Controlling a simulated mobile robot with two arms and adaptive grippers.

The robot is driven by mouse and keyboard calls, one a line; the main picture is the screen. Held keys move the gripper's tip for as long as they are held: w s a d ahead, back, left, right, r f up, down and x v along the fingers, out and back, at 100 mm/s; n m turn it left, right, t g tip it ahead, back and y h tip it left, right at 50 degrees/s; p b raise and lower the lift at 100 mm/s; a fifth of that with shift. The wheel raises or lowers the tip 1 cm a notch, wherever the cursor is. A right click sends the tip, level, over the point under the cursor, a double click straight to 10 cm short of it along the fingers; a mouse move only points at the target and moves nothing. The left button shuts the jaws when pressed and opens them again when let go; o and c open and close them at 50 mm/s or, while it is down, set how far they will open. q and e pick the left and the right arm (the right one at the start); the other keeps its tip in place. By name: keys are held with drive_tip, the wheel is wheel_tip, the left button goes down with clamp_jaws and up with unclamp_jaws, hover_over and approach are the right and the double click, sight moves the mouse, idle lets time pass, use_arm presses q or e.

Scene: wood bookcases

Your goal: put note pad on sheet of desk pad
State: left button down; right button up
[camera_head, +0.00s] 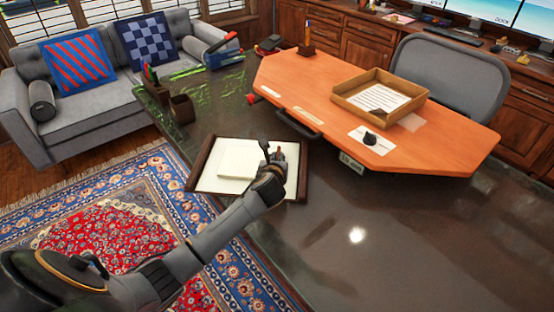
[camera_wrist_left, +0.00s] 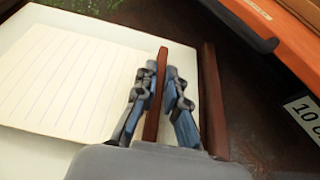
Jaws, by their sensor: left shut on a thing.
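The desk pad (camera_head: 207,183) lies on the dark table, with a white sheet between brown side strips; its right strip shows in the left wrist view (camera_wrist_left: 212,100). A cream lined pad of paper (camera_head: 238,162), which looks like a note pad, lies flat on the sheet's left part; it also shows in the left wrist view (camera_wrist_left: 65,80). My left gripper (camera_head: 272,155) is over the sheet's right part. Its fingers (camera_wrist_left: 163,95) are shut on a thin reddish-brown thing (camera_wrist_left: 162,62), seen edge-on. I cannot tell what it is. My right gripper is not in view.
An orange raised desktop (camera_head: 330,90) stands behind the pad, bearing a wooden tray (camera_head: 376,111) with papers and a dark object (camera_head: 370,138) on a white card. Brown holders (camera_head: 181,109) stand at the table's left edge. The table's front right (camera_head: 430,230) is clear.

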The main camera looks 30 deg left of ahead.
use_arm(q)
drive_tip(key=shift+f, duration=0.1)
drive_tip(key=c, duration=1.4)
unclamp_jaws()
drive_tip(key=p+v, duration=0.1)
drive_tip(key=v, duration=1.1)
